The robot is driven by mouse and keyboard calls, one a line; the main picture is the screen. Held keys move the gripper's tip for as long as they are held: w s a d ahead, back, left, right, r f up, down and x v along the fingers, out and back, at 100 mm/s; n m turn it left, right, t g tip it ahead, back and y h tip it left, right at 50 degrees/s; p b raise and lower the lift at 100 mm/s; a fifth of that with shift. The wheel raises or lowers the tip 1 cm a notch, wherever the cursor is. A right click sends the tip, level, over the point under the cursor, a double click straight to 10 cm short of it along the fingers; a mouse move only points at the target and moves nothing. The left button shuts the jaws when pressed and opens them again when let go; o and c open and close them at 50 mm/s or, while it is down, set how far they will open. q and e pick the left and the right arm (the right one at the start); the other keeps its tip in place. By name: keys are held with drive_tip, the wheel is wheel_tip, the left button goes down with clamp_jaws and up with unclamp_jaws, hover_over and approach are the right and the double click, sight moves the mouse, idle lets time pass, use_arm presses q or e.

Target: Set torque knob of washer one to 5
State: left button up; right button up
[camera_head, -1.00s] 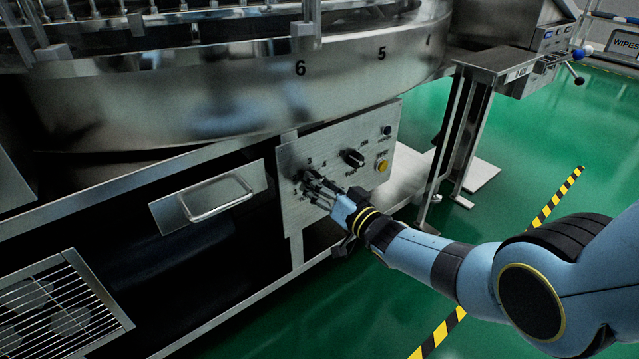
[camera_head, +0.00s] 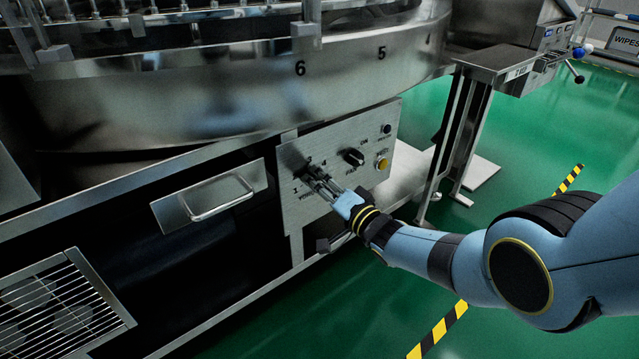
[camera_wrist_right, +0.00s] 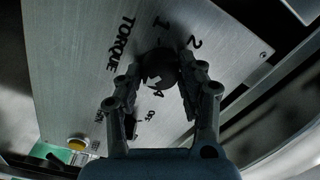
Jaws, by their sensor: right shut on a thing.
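The washer's control panel (camera_head: 290,215) is a brushed metal plate below the drum. Its torque knob (camera_wrist_right: 158,68) is dark and round with a white mark, seen in the right wrist view beside the word TORQUE and the numbers 1, 2 and 4. The number 5 cannot be made out there. My right gripper (camera_head: 313,175) is at the panel's left part; in the wrist view the gripper (camera_wrist_right: 160,75) has one finger on each side of the knob and is shut on it. In the head view the fingers hide most of the knob. My left gripper is out of view.
A second black knob (camera_head: 353,157) and a yellow button (camera_head: 381,164) sit to the right on the same panel. A drawer with a metal handle (camera_head: 222,197) is left of it. A grille (camera_head: 62,305) lies at lower left. Green floor (camera_head: 400,300) is open at right.

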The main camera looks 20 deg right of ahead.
drive_tip(key=shift+f, duration=0.1)
idle(0.3)
drive_tip(key=o, duration=1.2)
drive_tip(key=shift+c, duration=0.2)
drive_tip(key=v, duration=1.2)
